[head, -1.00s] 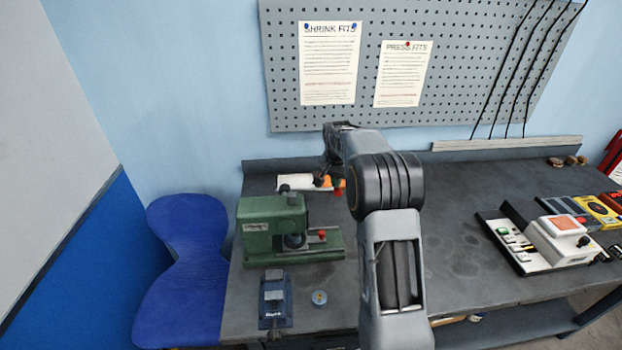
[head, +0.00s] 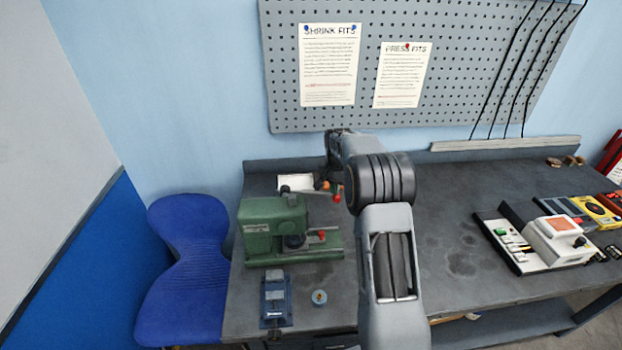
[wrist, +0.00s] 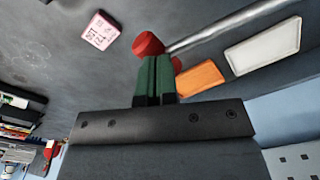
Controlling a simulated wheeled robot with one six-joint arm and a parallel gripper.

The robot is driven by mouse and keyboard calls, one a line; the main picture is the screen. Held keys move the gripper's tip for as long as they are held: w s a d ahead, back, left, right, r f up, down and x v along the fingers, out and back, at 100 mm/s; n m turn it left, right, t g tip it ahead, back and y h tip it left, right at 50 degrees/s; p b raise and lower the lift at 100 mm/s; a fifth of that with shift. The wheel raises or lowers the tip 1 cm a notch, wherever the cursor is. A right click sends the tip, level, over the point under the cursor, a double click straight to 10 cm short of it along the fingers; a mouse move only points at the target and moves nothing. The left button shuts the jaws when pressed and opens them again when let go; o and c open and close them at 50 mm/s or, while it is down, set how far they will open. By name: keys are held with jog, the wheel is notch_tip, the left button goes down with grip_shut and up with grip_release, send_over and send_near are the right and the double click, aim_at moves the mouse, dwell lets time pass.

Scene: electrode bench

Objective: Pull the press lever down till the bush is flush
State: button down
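The green press (head: 275,230) stands at the left end of the bench. Its lever is a metal rod running right to a red ball knob (head: 337,198), tilted slightly down toward the knob. In the wrist view the lever rod (wrist: 225,30) and red knob (wrist: 148,44) lie just beyond my fingertips. My gripper (wrist: 158,62) has its green fingers together, with only a thin line between them, and no thing shows between them. Contact with the knob cannot be told. In the head view my arm hides much of the gripper. The bush cannot be made out under the dark ram (head: 294,241).
A white tray (head: 295,182) and an orange item (wrist: 200,79) lie behind the lever. A blue device (head: 275,298) and a small round tin (head: 319,297) stand in front of the press. White equipment (head: 555,243) sits to the right. The bench's middle is clear.

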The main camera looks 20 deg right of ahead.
jog(key=shift+s+a+f, duration=0.1)
jog(key=shift+f, duration=0.55)
dwell(0.4)
jog(key=shift+a+f+b, duration=0.2)
jog(key=shift+f+b, duration=0.25)
jog(key=shift+f, duration=0.2)
jog(key=shift+a+f+b, duration=0.2)
jog(key=shift+f+b, duration=0.2)
jog(key=shift+f, duration=0.3)
jog(key=shift+a+f+b, duration=0.25)
jog(key=shift+f+b, duration=0.2)
jog(key=shift+f, duration=0.15)
jog(key=shift+a+f+b, duration=0.25)
jog(key=shift+f+b, duration=0.15)
jog(key=shift+f, duration=0.3)
